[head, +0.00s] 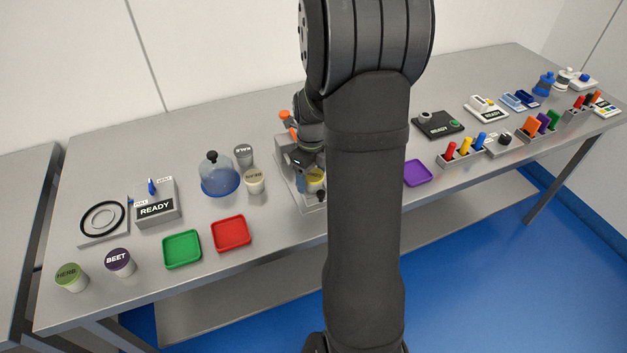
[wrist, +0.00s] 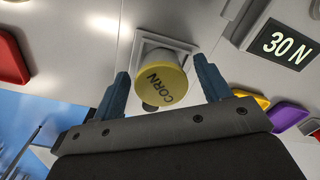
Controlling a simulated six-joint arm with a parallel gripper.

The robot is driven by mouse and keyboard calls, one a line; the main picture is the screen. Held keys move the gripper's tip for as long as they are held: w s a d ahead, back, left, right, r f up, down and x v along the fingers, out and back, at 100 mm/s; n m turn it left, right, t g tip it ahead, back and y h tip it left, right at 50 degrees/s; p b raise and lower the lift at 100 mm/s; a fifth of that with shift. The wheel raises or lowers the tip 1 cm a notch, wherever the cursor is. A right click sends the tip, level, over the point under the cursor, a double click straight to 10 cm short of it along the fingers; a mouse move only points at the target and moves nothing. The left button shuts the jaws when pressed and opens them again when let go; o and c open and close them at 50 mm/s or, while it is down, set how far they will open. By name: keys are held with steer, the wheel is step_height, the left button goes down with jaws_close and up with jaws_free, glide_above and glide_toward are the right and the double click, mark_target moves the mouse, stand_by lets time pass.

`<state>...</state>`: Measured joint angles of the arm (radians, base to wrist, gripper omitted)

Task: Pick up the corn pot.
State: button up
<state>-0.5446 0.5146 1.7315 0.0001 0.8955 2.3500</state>
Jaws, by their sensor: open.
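The corn pot has a yellow lid marked CORN (wrist: 162,86) and stands on a pale square seat (wrist: 181,44) in the wrist view. My gripper (wrist: 162,80) is open, with one blue finger on each side of the pot. Gaps show between the fingers and the lid, so it is not clasped.
A grey-lidded pot (head: 243,154), a cream-lidded pot (head: 255,181) and a blue dome (head: 220,178) stand left of my gripper. Red (head: 231,233) and green (head: 182,249) trays lie in front. A 30 N display (wrist: 288,44) is at the right in the wrist view.

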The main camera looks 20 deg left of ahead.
steer(key=shift+f, duration=0.15)
steer(key=shift+c, duration=0.2)
steer(key=c, duration=1)
steer(key=shift+c, duration=0.2)
